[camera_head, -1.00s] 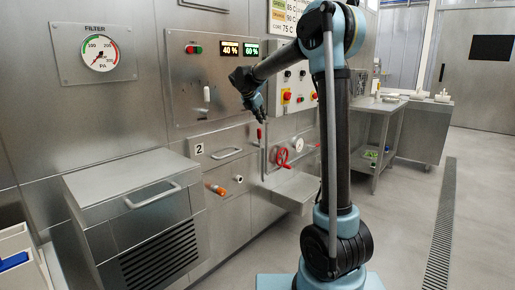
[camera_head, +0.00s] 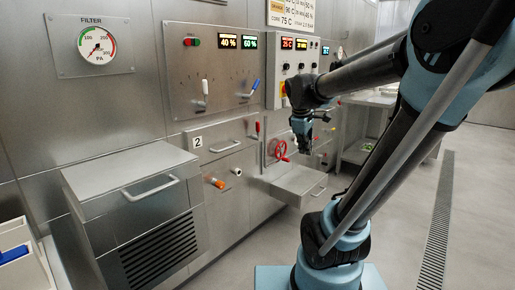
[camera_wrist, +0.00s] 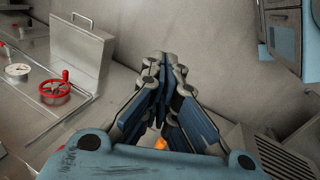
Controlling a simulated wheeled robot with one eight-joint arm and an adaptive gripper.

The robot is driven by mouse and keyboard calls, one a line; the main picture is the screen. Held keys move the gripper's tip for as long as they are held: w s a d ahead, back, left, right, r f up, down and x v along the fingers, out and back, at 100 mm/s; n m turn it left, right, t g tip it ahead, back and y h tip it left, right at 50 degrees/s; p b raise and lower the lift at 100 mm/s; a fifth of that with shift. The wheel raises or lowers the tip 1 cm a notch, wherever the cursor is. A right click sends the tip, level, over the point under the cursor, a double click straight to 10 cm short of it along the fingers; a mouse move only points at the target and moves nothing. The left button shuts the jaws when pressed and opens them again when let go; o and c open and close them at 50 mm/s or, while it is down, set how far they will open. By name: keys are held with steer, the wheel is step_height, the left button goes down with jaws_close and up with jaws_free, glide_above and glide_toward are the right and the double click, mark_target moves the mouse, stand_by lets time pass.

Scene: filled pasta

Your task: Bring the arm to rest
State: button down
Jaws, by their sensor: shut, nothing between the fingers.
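My gripper (camera_head: 304,148) hangs from my arm in front of the control wall in the head view, to the right of the red handwheel and pointing down. In the wrist view my gripper (camera_wrist: 160,62) has its fingers drawn together at the tips, with nothing held between them. It is clear of the panels and handles as far as I can see.
A red handwheel (camera_head: 278,149) and a steel drawer box (camera_head: 298,181) stand near the gripper. A white lever (camera_head: 205,88) and a blue lever (camera_head: 254,87) are on the panel. A steel cabinet (camera_head: 127,170) stands at left. The floor (camera_head: 415,185) at right is open.

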steer(key=s+f+m+y, duration=0.2)
steer(key=s+f+m, duration=0.9)
steer(key=s+f, duration=0.4)
steer(key=s+d, duration=0.1)
steer(key=s, duration=0.3)
steer(key=shift+g, duration=0.4)
steer(key=shift+w+f, duration=0.15)
steer(key=shift+w, duration=0.25)
